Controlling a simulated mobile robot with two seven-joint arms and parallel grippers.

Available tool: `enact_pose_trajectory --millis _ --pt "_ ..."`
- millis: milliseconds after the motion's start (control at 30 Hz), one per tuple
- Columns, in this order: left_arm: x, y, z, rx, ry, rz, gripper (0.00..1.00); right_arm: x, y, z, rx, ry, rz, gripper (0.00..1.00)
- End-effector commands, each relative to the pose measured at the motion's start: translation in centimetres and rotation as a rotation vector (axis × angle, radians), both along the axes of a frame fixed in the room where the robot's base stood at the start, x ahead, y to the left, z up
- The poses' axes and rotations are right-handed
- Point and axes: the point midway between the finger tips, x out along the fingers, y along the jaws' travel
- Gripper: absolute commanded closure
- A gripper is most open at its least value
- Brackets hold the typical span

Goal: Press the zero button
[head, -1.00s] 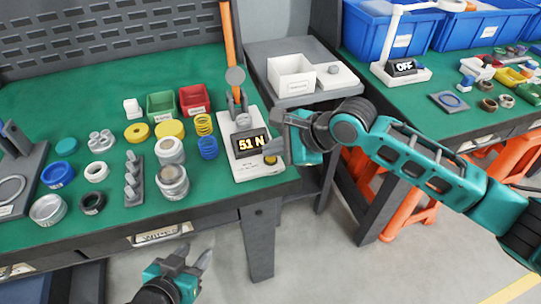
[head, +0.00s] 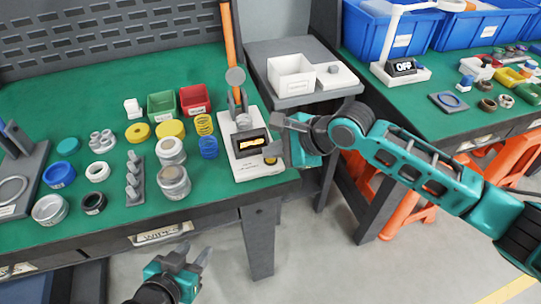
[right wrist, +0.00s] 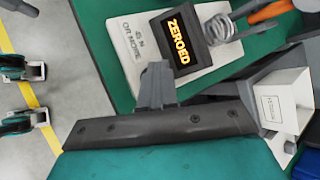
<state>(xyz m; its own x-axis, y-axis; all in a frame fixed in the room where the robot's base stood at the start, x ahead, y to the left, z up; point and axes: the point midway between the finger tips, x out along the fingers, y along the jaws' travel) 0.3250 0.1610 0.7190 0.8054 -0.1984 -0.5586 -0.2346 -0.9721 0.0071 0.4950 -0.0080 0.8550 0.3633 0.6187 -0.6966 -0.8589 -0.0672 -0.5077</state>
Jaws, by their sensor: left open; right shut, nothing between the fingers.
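The force tester (head: 240,125) stands at the right end of the green bench, with a white base and an orange upright lever. Its black display (head: 250,143) glows orange; in the right wrist view the display (right wrist: 178,40) reads "ZEROED". My right gripper (head: 276,146) is shut and empty, with its fingertips at the display's right side. In the right wrist view the shut fingers (right wrist: 155,85) end just over the base. A small round dark-gold part (head: 271,160) shows just below the fingertips. Whether the fingers touch the button cannot be told. My left gripper (head: 190,257) is open and empty, in front of the bench.
Rings, jars, springs and small bins (head: 195,98) cover the bench left of the tester. A grey side stand (head: 270,50) with a white box (head: 291,77) is behind my right gripper. A second bench (head: 440,112) on the right has a device reading "OFF".

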Motion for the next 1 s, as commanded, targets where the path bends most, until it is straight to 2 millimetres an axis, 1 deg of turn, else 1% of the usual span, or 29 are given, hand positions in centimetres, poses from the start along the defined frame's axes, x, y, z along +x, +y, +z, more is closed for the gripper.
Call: enact_pose_trajectory --millis 400,800,867,1000 --pt "-0.1 0.1 2.6 0.001 0.003 0.001 0.57 0.0 -0.1 1.5 0.0 0.002 -0.001 1.0" --pt "-0.1 0.1 2.7 0.001 0.004 0.001 0.57 0.0 0.0 1.5 0.0 0.001 0.0 1.0" --pt "-0.1 0.1 2.9 0.001 0.004 0.001 0.57 0.0 0.0 1.7 0.0 0.001 0.0 1.0" --pt "-0.1 0.1 4.1 0.001 0.004 0.001 0.57 0.0 0.0 2.6 0.0 0.001 0.0 1.0"
